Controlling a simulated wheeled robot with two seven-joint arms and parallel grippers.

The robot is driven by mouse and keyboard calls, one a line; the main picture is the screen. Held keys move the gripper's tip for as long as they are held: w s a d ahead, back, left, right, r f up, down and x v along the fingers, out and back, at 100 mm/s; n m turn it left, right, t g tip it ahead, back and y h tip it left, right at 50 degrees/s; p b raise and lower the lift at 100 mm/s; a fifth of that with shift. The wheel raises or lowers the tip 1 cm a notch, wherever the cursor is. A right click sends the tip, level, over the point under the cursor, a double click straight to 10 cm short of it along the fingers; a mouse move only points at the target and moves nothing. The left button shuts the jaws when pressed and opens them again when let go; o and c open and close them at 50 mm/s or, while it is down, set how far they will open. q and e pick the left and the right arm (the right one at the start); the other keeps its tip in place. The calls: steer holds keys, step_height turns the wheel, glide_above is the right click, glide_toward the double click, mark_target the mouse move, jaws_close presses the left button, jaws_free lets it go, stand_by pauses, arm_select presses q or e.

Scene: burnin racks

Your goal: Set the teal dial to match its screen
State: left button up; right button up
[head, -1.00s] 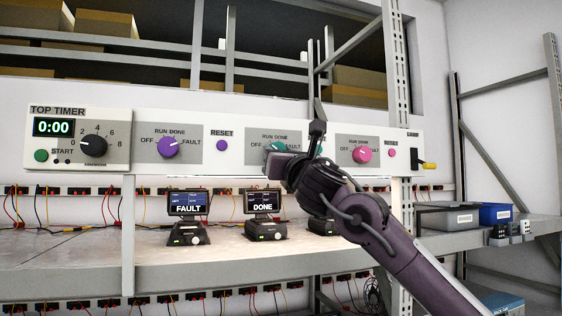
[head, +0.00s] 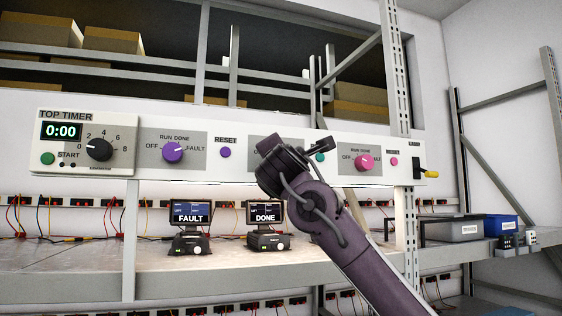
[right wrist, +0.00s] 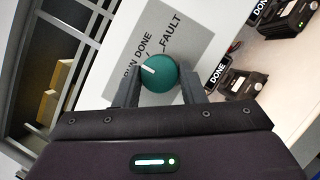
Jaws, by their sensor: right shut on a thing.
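The teal dial (right wrist: 158,74) sits on its grey plate in the right wrist view. Its white mark points to the RUN DONE side of the labels, away from FAULT; the exact setting is hard to tell. My right gripper (right wrist: 157,90) is shut on the dial, one finger on each side. In the head view the dial is hidden behind my right gripper (head: 268,154). The screen (head: 265,213) below the teal dial reads DONE; it also shows in the right wrist view (right wrist: 218,72). My left gripper is out of view.
The purple dial (head: 173,152) is to the left, above a FAULT screen (head: 190,213). The pink dial (head: 365,162) is close on the right. A purple reset button (head: 226,153) and the top timer (head: 87,143) share the panel.

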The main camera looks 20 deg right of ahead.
steer(key=shift+r+m+g+h+p, duration=0.1)
steer(key=shift+m+g+h+p, duration=0.25)
steer(key=shift+m, duration=0.9)
steer(key=shift+m+g+h+p, duration=0.1)
steer(key=shift+m+g, duration=0.45)
steer(key=shift+m, duration=0.7)
steer(key=o, duration=1)
steer(key=shift+s, duration=0.1)
steer(key=b+v, duration=0.5)
steer(key=v, duration=0.2)
steer(key=shift+s+a, duration=0.15)
steer(key=shift+s, duration=0.2)
